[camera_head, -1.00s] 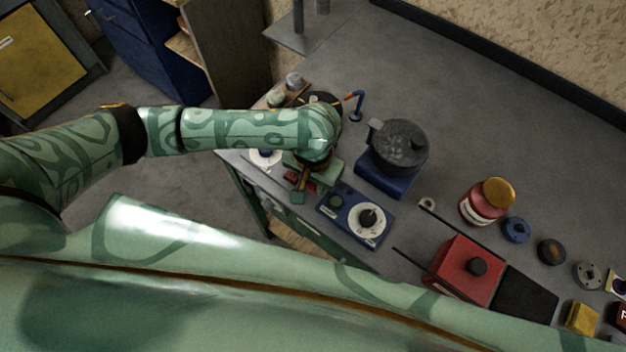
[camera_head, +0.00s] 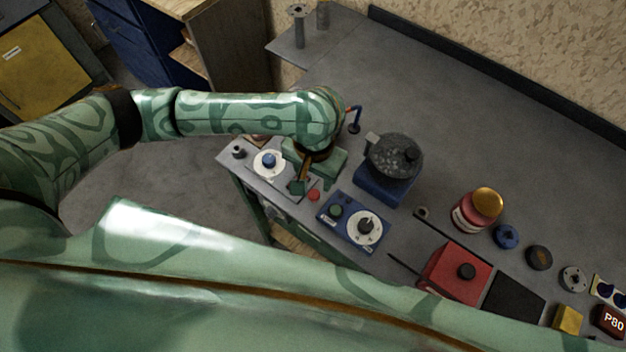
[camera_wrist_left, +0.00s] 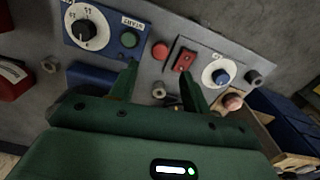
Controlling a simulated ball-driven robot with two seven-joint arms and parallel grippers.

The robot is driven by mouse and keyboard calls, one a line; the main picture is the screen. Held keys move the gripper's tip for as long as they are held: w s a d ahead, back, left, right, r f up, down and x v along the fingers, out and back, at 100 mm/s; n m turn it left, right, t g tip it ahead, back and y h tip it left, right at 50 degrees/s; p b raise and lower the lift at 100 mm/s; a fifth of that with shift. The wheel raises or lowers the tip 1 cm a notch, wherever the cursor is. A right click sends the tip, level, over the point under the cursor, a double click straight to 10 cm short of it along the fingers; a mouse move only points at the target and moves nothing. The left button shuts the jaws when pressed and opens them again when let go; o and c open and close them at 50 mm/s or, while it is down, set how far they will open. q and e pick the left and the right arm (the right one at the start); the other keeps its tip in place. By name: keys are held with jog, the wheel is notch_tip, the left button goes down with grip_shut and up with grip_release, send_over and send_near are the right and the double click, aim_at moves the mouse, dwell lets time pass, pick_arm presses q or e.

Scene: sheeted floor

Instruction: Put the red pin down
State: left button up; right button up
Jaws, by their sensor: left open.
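A round red piece, which I take for the red pin (camera_head: 314,195), shows on the bench between the white-dial panel and the blue timer box. It shows as a red disc in the left wrist view (camera_wrist_left: 160,50); I cannot tell how it is seated. My left gripper (camera_head: 296,168) is over the white-dial panel. Its green fingers (camera_wrist_left: 160,82) are apart in the left wrist view, with the red disc beyond their tips and nothing visibly held. My right gripper is not in view.
The blue timer box (camera_head: 350,222) and a dark pot (camera_head: 394,158) on a blue base stand close right of the gripper. The white dial (camera_head: 269,163) is left. A red-lidded box (camera_head: 453,272) and a red jar (camera_head: 476,212) stand farther right.

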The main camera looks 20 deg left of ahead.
pick_arm(q)
notch_tip(320, 180, up, 4)
jog(key=shift+f+p, duration=0.1)
jog(key=shift+p, duration=0.45)
